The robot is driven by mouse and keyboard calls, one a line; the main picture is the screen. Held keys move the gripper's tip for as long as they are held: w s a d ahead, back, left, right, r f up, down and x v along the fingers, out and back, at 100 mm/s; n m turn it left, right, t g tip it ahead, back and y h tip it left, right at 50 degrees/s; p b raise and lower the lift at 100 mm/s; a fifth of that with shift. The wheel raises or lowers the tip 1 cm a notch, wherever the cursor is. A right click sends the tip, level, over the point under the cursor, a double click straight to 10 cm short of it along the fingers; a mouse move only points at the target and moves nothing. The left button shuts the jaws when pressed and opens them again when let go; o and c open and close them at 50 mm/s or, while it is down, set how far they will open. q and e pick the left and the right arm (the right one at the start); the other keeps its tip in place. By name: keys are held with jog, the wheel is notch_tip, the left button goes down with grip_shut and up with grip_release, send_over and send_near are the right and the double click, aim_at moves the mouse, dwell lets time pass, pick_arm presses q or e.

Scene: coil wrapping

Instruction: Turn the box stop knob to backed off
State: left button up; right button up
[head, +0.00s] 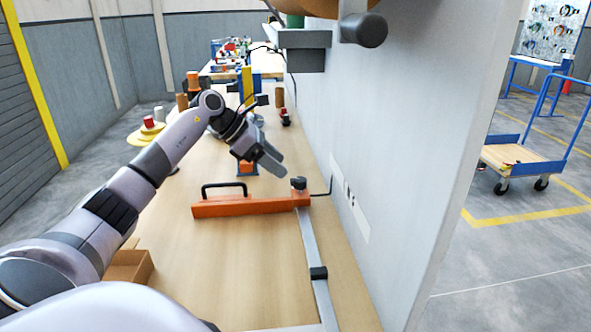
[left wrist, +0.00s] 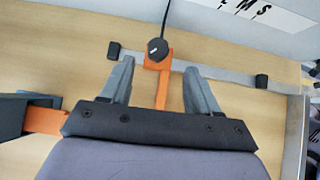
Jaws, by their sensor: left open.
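The box stop is an orange bar (head: 245,206) with a black handle, lying across the wooden bench. Its black knob (head: 298,184) stands at the bar's right end, and a black cable runs from there toward the wall. In the left wrist view the round black knob (left wrist: 157,49) carries a short white mark. My left gripper (head: 272,161) is open and empty, above and slightly left of the knob in the head view. In the left wrist view the open fingers (left wrist: 158,66) straddle the orange bar, with the knob just beyond their tips. I cannot see contact. My right gripper is not in view.
A grey rail (head: 308,245) with a black block (head: 318,273) runs along the bench. A grey wall panel (head: 420,130) with a white lettered plate (head: 349,200) closes the right side. A cardboard box (head: 130,266) sits at the left edge. Bench left of the rail is mostly clear.

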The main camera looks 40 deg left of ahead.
aim_at(299, 180)
pick_arm(q)
jog(key=shift+p+x, duration=0.55)
jog(key=shift+x, duration=3)
jog(key=shift+w+a, duration=0.1)
